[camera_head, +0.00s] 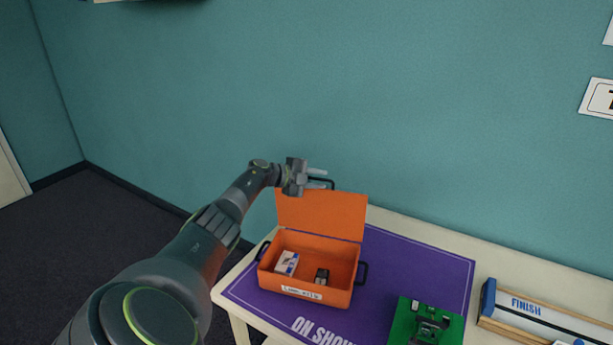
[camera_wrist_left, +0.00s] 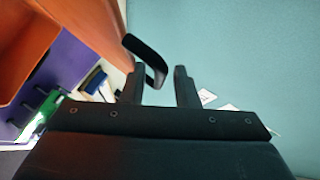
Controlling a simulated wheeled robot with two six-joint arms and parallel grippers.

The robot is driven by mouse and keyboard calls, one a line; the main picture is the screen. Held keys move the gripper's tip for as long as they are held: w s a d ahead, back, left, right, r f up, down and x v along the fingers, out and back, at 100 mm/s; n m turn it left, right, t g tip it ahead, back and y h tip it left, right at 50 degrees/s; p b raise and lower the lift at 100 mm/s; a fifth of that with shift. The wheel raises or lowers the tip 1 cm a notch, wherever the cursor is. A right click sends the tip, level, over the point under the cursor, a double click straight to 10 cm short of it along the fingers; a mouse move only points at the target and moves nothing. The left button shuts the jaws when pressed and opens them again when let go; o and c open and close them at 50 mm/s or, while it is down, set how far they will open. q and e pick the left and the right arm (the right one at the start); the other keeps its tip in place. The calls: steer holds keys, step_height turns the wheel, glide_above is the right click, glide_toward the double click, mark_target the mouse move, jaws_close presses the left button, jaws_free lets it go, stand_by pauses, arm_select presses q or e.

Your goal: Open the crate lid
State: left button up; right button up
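The orange crate (camera_head: 305,293) stands on the purple mat, with a white label on its front and black side handles. Its lid (camera_head: 322,216) is raised about upright at the back, so the inside shows. A black handle (camera_wrist_left: 150,60) sits at the lid's upper edge. My left gripper (camera_head: 324,177) is at the top of the lid by this handle. Its two fingers are apart, and in the left wrist view the handle lies between or just beyond them; I cannot tell whether they touch it. My right gripper is not in view.
Inside the crate lie a white box (camera_head: 286,262) and a small dark item (camera_head: 322,276). On the pale table (camera_head: 400,222), the purple mat (camera_head: 430,270) also holds a green board (camera_head: 426,325). A FINISH track (camera_head: 540,310) lies right. A teal wall stands close behind.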

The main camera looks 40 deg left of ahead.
arm_select(q)
steer(key=b+v, duration=0.2)
steer(key=v, duration=1.5)
steer(key=shift+s+a+b, duration=0.15)
steer(key=shift+b, duration=0.25)
